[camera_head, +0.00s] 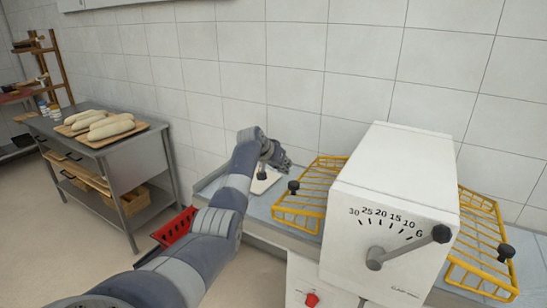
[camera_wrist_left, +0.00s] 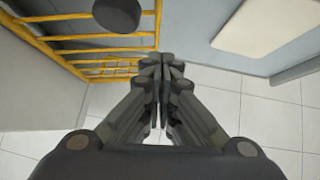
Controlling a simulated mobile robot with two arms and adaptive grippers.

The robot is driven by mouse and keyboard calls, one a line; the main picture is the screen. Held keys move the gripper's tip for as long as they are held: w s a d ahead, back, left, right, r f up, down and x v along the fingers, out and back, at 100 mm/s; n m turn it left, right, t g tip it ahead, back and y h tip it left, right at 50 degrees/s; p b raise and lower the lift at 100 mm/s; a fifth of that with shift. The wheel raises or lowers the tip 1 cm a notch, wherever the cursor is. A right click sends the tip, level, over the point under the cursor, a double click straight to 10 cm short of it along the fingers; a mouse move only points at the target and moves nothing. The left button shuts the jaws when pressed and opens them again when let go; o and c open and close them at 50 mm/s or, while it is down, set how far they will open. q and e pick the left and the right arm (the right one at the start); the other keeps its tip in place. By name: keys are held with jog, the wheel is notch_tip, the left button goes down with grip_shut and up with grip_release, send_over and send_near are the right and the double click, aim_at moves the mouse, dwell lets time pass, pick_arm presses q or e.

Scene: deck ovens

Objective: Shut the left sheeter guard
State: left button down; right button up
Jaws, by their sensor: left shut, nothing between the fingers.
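The left sheeter guard (camera_head: 298,210) is a yellow wire frame on the left side of the white sheeter body (camera_head: 385,190). It reaches out low over the grey bed, with a black knob (camera_head: 293,186) at its outer side. In the left wrist view its yellow bars (camera_wrist_left: 85,38) fill the upper left, and a dark knob (camera_wrist_left: 117,14) is close to the fingers. My left gripper (camera_head: 284,163) is shut and empty, just beyond and left of the guard's knob. The fingertips (camera_wrist_left: 164,62) look apart from the bars. My right gripper is out of view.
A flat white piece (camera_head: 262,183) lies on the grey bed (camera_head: 213,185) left of the guard. The right guard (camera_head: 480,245) is on the other side. A lever (camera_head: 440,233) sticks out in front.

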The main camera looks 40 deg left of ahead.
pick_arm(q)
jog(key=b+v, duration=0.1)
jog(key=v, duration=0.6)
jog(key=shift+s+a, duration=0.25)
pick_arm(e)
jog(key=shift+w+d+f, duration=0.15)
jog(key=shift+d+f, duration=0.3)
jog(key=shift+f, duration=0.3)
pick_arm(q)
jog(key=shift+r, duration=0.15)
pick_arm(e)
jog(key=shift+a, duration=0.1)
